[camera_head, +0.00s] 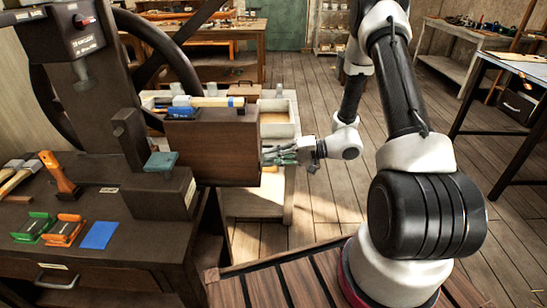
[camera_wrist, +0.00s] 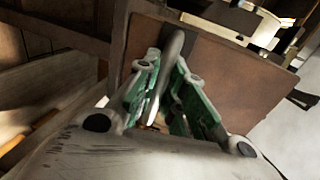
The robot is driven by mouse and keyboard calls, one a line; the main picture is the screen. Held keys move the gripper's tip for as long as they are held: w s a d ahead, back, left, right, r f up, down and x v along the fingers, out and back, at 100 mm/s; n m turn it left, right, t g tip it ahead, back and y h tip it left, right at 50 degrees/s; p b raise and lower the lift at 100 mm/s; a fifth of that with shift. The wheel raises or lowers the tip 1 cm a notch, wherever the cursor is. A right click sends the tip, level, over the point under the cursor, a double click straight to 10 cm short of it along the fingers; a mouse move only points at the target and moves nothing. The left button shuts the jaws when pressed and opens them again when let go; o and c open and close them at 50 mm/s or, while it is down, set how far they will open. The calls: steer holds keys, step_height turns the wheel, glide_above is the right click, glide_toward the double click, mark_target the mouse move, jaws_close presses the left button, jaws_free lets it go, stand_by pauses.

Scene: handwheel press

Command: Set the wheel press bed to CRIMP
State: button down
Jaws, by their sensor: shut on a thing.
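The wheel press stands at the left in the head view, with a dark column (camera_head: 90,100), a red button and a sign. A large dark handwheel (camera_head: 165,45) shows partly behind the column. A brown block (camera_head: 215,152) stands at the press's right side. My gripper (camera_head: 275,156) is at this block's right side; its green fingers (camera_wrist: 168,92) are shut on a slim grey handle (camera_wrist: 173,48) in the wrist view. The handle stands in front of a brown panel (camera_wrist: 215,65); its far end is hard to make out. I cannot read a CRIMP mark.
A teal block (camera_head: 161,161) sits on a dark labelled box (camera_head: 165,195). Green and orange clamps (camera_head: 63,232), a blue card (camera_head: 99,235) and hammers lie on the left bench. A white tray (camera_head: 279,120) is behind my gripper.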

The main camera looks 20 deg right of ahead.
mark_target(220, 150)
steer(key=r+x, duration=0.2)
steer(key=x, duration=0.7)
steer(key=r+x, duration=0.2)
steer(key=x, duration=0.7)
steer(key=a+r+x, duration=0.1)
steer(key=x, duration=0.8)
steer(key=shift+w+a+r, duration=0.35)
steer(key=shift+a, duration=0.05)
steer(key=c, duration=1.6)
jaws_free()
steer(key=shift+a, duration=0.15)
steer(key=shift+o, duration=0.6)
steer(key=v, duration=1.2)
